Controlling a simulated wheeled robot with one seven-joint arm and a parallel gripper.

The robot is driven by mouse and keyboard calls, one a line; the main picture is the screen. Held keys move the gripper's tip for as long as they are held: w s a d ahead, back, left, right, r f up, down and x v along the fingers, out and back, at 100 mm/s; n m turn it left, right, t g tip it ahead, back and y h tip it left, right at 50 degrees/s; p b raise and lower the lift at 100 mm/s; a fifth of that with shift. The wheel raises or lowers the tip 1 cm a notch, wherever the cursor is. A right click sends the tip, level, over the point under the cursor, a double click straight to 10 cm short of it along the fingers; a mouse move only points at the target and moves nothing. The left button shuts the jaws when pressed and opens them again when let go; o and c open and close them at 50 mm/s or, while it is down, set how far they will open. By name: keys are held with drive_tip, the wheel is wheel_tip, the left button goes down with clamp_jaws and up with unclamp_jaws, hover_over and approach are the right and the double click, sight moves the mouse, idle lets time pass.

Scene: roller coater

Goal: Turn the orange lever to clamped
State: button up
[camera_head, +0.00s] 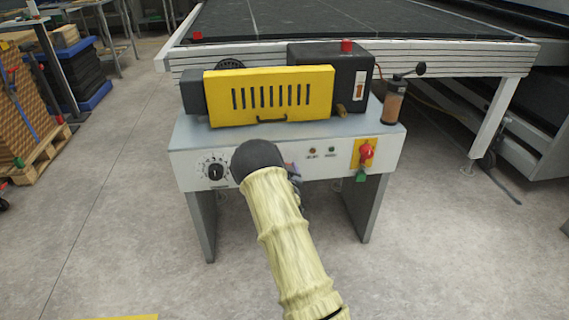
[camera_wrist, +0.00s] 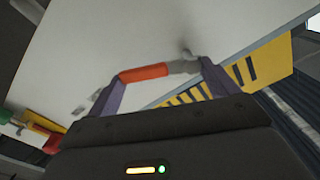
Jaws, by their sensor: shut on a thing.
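The orange lever (camera_wrist: 143,74) shows in the wrist view against the pale front panel of the coater, with a grey metal fitting (camera_wrist: 183,66) at its right end. My gripper (camera_wrist: 163,70) has its two purple fingers on either side of the lever, shut on it. In the head view my yellow-sleeved arm reaches to the machine's front, and its dark wrist hides the lever and nearly all of the gripper. The clamped and unclamped marks are not readable.
The roller coater's yellow slotted guard (camera_head: 268,95) sits above the front panel. A black dial (camera_head: 216,171) is left of my wrist. A red switch on a yellow plate (camera_head: 367,151) is to the right. A bottle-like container (camera_head: 393,104) stands at the right end.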

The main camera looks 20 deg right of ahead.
drive_tip(key=shift+w+a+f+m+b, duration=0.1)
drive_tip(key=shift+a+f+m+b, duration=0.4)
drive_tip(key=shift+m, duration=1.65)
drive_tip(key=shift+w+a+f+m+b, duration=0.1)
drive_tip(key=shift+a+f+m+b, duration=0.4)
drive_tip(key=shift+m, duration=1.7)
drive_tip(key=shift+a+f+m+b, duration=0.25)
drive_tip(key=shift+f+m+b, duration=0.4)
drive_tip(key=shift+m, duration=1.5)
drive_tip(key=shift+a, duration=0.1)
drive_tip(key=o, duration=1.2)
drive_tip(key=shift+r, duration=0.1)
drive_tip(key=shift+a, duration=0.1)
drive_tip(key=p+v, duration=0.3)
drive_tip(key=v, duration=1.4)
drive_tip(key=shift+s, duration=0.2)
